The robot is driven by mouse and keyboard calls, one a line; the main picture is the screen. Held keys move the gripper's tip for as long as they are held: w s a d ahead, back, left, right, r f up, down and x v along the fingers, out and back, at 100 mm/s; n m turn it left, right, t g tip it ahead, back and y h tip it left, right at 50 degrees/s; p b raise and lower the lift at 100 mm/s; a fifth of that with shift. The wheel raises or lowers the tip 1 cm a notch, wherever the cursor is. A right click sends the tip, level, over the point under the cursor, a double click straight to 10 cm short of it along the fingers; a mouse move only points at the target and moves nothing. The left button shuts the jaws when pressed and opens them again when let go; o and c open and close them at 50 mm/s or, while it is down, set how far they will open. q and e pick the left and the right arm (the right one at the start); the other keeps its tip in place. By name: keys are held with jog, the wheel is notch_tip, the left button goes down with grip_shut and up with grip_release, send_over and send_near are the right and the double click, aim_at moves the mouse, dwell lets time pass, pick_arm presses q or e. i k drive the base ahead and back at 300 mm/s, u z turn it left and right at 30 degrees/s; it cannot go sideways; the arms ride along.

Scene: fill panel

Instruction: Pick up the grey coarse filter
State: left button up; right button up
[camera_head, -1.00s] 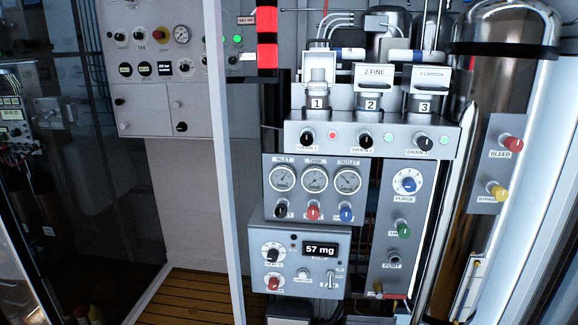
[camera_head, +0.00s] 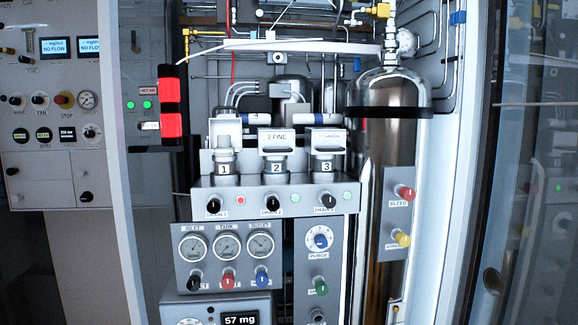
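No gripper or arm of mine is in view. A row of three numbered filter stations stands on a grey manifold (camera_head: 330,199). Station 1 (camera_head: 225,159), at the left, has a grey cylindrical body under a pale upright frame. It looks different from the others, and I cannot read a coarse label on it now. Station 2 (camera_head: 276,152) has a pale block on top marked "2 FINE". Station 3 (camera_head: 328,150) has a similar labelled block, with "CARBON" hard to read. I cannot single out a loose grey coarse filter.
A red light (camera_head: 240,200) glows below station 1; green lights glow below the others. A gauge panel (camera_head: 209,265) sits underneath. A tall metal tank (camera_head: 390,160) stands close at right. Pipes run above. A white upright post (camera_head: 120,160) and red blocks (camera_head: 170,105) are at left.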

aim_at(224, 147)
jog(key=z, duration=1.35)
jog(key=k, duration=1.6)
jog(key=u, duration=1.2)
jog(key=i, duration=1.65)
jog(key=u, duration=2.25)
jog(key=i, duration=0.85)
jog(key=u, duration=0.05)
